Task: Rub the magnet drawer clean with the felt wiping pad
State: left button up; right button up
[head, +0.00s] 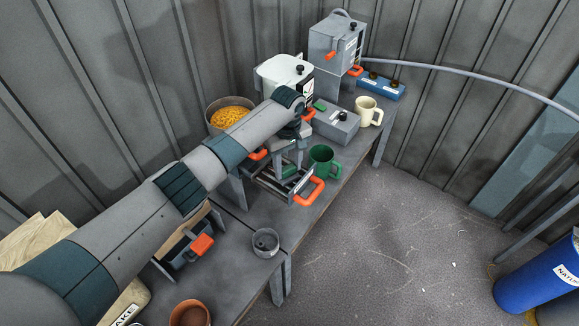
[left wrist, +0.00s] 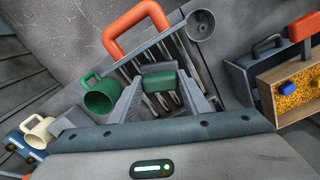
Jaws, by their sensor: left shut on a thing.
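The magnet drawer (head: 278,189) sticks out at the table's front edge, its orange loop handle toward the floor side. In the left wrist view the drawer (left wrist: 182,52) shows grey bars and the orange handle at the top. My left gripper (head: 290,164) is over the drawer, pointing down. It is shut on the green felt wiping pad (left wrist: 158,81), which lies across the bars in the left wrist view. I cannot tell whether the pad touches them. The arm and gripper hide part of the drawer. My right gripper is not in view.
A green mug (head: 322,160) stands close beside the drawer. A small grey cup (head: 266,242) stands nearer along the table. A cream mug (head: 367,111), a grey box (head: 335,125) and a bowl of yellow grain (head: 231,115) are behind. The floor in front is clear.

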pick_arm(q)
jog(key=shift+w+a+r, duration=0.1)
jog(key=shift+w+a, duration=0.5)
jog(key=shift+a, duration=0.15)
jog(key=shift+w+a+f, duration=0.2)
jog(key=shift+w+a, duration=0.4)
jog(key=shift+a, duration=0.35)
jog(key=shift+r, duration=0.1)
jog(key=shift+p, duration=0.3)
jog(key=shift+s+d+p, duration=0.5)
jog(key=shift+d+p, duration=0.1)
jog(key=shift+d, duration=0.2)
jog(key=shift+s+d, duration=0.2)
jog(key=shift+d, duration=0.05)
